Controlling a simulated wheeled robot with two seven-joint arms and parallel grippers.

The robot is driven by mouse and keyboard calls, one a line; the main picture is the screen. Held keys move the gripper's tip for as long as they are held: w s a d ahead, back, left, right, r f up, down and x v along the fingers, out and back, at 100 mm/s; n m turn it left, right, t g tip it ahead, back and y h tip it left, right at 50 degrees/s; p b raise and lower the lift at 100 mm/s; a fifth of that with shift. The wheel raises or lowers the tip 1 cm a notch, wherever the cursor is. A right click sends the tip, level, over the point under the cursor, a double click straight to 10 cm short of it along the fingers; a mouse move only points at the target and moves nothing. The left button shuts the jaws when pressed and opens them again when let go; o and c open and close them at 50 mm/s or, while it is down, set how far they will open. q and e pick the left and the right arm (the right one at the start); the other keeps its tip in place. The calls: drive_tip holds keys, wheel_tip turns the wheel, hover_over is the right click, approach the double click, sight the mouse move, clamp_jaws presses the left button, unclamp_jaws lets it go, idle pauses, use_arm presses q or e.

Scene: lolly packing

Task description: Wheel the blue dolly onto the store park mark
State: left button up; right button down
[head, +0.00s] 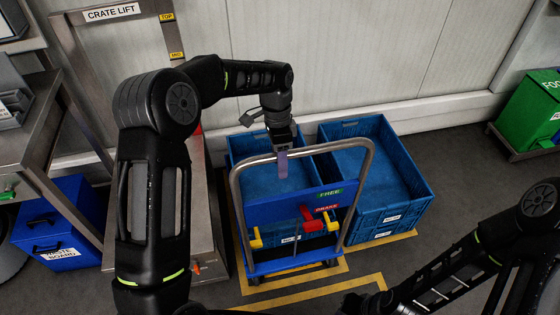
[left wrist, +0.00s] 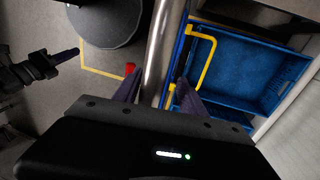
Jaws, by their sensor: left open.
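The blue dolly (head: 289,210) stands in the middle of the head view, with a bent steel push bar (head: 238,200) and a blue front panel. The panel carries FREE and BRAKE labels, a red lever (head: 313,220) and yellow handles. My left gripper (head: 282,165) is at the top of the push bar. In the left wrist view its open fingers (left wrist: 157,92) stand on either side of the steel bar (left wrist: 163,45). My right gripper (head: 368,302) is low in the head view, its jaws unclear. Yellow floor outlines (head: 345,287) lie in front of the dolly; no store label is readable.
A blue crate (head: 248,147) sits behind the push bar, and another blue crate (head: 412,208) stands right beside it. A steel cabinet (head: 205,225) is close on the left. A green bin (head: 528,112) stands far right. Floor right of the crates is clear.

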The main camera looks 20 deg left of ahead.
use_arm(q)
wheel_tip(320, 180, up, 8)
drive_tip(key=w, duration=0.1)
drive_tip(key=shift+w+a+f+b, duration=0.15)
drive_tip(key=shift+a+f+b, duration=0.05)
drive_tip(key=shift+a+b, duration=0.2)
